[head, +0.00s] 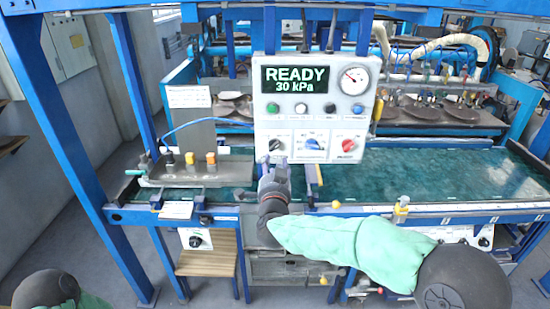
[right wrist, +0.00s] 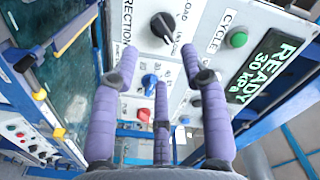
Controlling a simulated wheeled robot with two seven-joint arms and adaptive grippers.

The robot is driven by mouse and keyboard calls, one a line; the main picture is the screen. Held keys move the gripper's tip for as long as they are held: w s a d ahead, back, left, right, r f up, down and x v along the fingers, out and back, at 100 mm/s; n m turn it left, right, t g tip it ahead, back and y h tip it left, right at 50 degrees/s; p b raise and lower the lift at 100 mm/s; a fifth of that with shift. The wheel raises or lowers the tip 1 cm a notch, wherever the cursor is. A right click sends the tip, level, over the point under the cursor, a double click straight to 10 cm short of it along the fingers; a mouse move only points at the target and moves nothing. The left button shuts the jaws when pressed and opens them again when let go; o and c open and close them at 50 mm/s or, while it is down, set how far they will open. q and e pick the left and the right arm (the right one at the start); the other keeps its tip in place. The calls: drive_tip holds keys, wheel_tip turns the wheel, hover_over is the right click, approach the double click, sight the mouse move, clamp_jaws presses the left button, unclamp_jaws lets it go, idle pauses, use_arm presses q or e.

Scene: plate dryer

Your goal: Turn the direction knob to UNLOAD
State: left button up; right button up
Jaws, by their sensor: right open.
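The direction knob (head: 276,145) is a black rotary knob at the lower left of the white control panel (head: 315,110). In the right wrist view the knob (right wrist: 163,27) shows large, with the word DIRECTION to its left and a partly cut-off label ending in LOAD to its right. A white mark shows on the knob; I cannot tell for sure which label it points at. My right gripper (head: 274,168) is open and empty, just below and in front of the knob. Its purple fingers (right wrist: 160,66) spread below the knob, apart from it. My left gripper is out of view.
A blue knob (head: 313,143) and a red knob (head: 348,145) sit to the right on the panel. Above them are several buttons, a display (head: 297,80) reading READY 30 kPa and a gauge (head: 354,81). A green conveyor surface (head: 430,172) lies behind and below the panel.

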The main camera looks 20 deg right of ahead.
drive_tip(key=v, duration=0.3)
drive_tip(key=shift+s, duration=0.25)
